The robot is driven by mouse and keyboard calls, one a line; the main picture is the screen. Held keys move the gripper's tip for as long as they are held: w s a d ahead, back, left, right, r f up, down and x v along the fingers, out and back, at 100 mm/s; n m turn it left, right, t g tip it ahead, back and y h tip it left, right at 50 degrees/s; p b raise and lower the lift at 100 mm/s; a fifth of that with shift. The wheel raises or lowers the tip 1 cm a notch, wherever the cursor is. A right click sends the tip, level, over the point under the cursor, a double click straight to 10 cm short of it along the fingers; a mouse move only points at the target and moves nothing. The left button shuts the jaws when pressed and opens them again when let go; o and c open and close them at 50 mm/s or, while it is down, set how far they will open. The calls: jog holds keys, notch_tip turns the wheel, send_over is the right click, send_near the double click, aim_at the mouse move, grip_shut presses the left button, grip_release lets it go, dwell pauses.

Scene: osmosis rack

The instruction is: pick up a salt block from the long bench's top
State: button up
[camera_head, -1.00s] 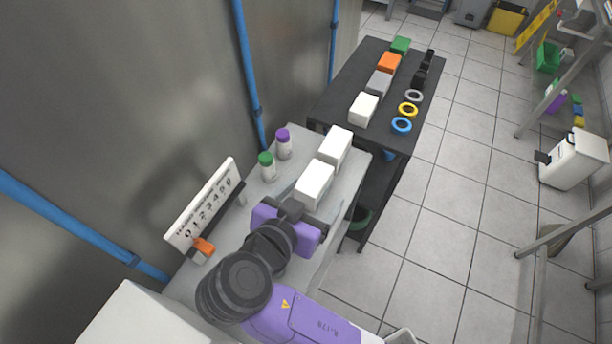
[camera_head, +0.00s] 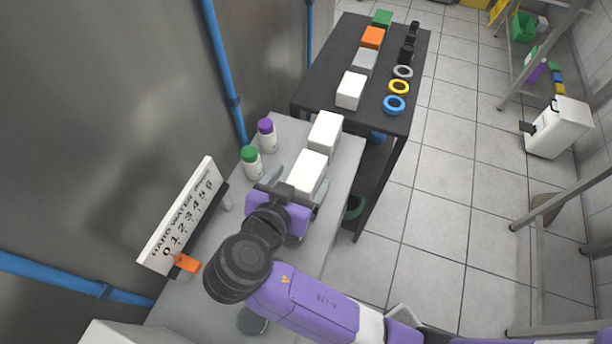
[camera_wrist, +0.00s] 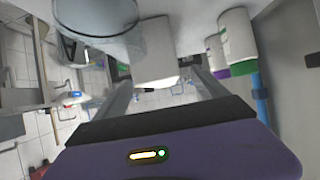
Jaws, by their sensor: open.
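Two white blocks, the salt blocks by their look, lie in a row on the light grey bench top (camera_head: 335,185). The far one (camera_head: 324,132) stands just beyond the near one (camera_head: 307,172). In the wrist view a white block (camera_wrist: 155,52) shows between the spread fingers of my gripper (camera_wrist: 160,82). I cannot tell whether the fingers touch it.
Bottles with purple (camera_head: 266,135) and green (camera_head: 251,163) caps stand left of the blocks. A hard-water sign (camera_head: 183,215) stands nearer. A black table (camera_head: 375,110) beyond holds coloured blocks and rings. The wall is close on the left; tiled floor (camera_head: 440,230) is open on the right.

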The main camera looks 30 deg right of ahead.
aim_at(306, 174)
jog(key=shift+f+p+x, duration=0.25)
jog(key=shift+p+x, duration=0.15)
jog(key=shift+x, duration=1.8)
jog(key=shift+s, duration=0.2)
grip_shut()
jog(key=shift+r, duration=0.15)
